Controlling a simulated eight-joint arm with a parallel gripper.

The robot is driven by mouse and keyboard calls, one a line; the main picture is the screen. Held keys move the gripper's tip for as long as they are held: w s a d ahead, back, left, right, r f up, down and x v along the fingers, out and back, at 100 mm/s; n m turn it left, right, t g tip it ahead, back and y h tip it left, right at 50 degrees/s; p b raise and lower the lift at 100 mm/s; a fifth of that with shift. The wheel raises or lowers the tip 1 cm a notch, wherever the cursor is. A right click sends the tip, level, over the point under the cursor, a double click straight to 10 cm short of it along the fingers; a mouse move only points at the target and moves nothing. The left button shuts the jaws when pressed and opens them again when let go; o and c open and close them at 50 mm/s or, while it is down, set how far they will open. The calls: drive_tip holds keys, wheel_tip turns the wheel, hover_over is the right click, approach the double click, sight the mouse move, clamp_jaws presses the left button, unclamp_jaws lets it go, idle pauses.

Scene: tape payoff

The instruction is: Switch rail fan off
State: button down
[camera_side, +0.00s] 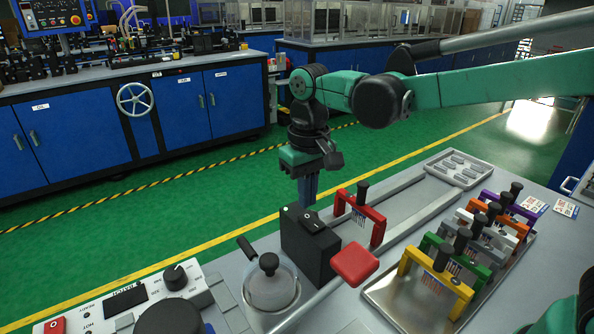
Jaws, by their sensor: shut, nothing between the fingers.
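A black box (303,256), which looks like the rail fan, stands at the near end of the pale rail. A dark switch with a small light mark (312,222) sits on its top; I cannot tell which way it is set. My gripper (309,198) points down with its fingers together and empty. In the picture its fingertips are just above the top of the box, close to the switch. I cannot tell whether they touch it, and the lower ends of the fingers are partly hidden by the box.
A red arch with a black knob (363,212) straddles the rail (408,229), with a red pad (354,264) before it. A glass-like pot (271,287) stands left of the box. A metal tray (383,292) holds several coloured arches. A control panel (197,300) lies front left.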

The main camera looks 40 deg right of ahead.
sight(310, 216)
drive_tip(key=shift+f, duration=1.15)
idle(0.9)
drive_tip(key=shift+r, duration=3.55)
drive_tip(key=shift+s+d, duration=0.15)
drive_tip(key=shift+d, duration=0.05)
drive_tip(key=s+d+f+t, duration=0.4)
drive_tip(key=s+d+t, duration=0.3)
drive_tip(key=s, duration=0.2)
